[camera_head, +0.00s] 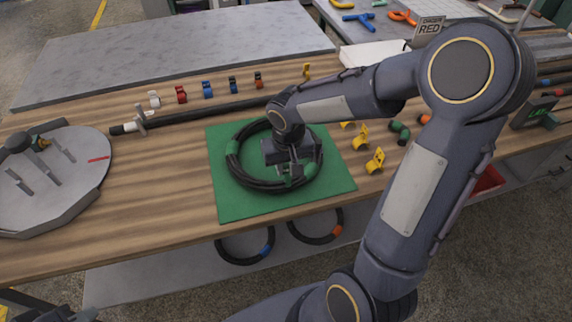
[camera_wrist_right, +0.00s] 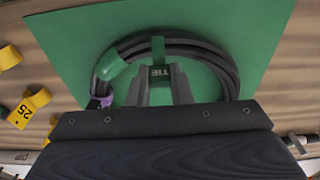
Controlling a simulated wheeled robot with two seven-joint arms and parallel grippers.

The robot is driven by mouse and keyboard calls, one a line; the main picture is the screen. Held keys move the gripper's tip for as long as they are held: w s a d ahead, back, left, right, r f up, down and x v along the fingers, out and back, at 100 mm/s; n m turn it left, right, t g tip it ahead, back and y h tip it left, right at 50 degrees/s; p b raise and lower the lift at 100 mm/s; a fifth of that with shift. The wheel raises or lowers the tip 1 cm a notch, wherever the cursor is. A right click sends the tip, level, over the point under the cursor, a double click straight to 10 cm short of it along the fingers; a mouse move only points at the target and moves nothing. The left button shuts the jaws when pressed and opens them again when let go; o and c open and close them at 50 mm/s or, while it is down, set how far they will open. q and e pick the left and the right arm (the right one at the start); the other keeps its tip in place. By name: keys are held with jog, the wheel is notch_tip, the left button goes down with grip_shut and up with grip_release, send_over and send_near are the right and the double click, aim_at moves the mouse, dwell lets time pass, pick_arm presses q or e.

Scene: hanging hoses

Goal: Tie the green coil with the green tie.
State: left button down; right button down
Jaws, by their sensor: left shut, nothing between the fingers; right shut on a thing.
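The coil (camera_head: 243,178) is a loop of black hose with green bands, lying on a green mat (camera_head: 235,205). My right gripper (camera_head: 290,175) reaches down over the coil's near side. In the right wrist view its fingers are shut on the green tie (camera_wrist_right: 160,72), which carries the letters TIE. The tie's strap stands up across the hose (camera_wrist_right: 190,47); whether it closes around the hose is hidden. A wider green band (camera_wrist_right: 110,65) sits on the hose beside it. My left gripper (camera_head: 72,314) shows only partly at the bottom left edge, shut and away from the coil.
Several coloured clips stand along the back, and yellow clips (camera_head: 375,160) stand right of the mat. A black hose (camera_head: 205,113) lies behind the mat. A round grey fixture (camera_head: 85,185) stands at left. Coils with blue and orange bands (camera_head: 318,238) sit below the table edge.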

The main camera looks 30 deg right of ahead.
aim_at(286, 173)
jog(key=shift+f+b, duration=0.85)
jog(key=shift+f, duration=0.15)
jog(key=shift+f+b, duration=0.6)
jog(key=shift+f, duration=0.05)
dwell(0.4)
jog(key=c, duration=1.2)
grip_release()
jog(key=shift+c, duration=0.2)
jog(key=shift+r, duration=0.1)
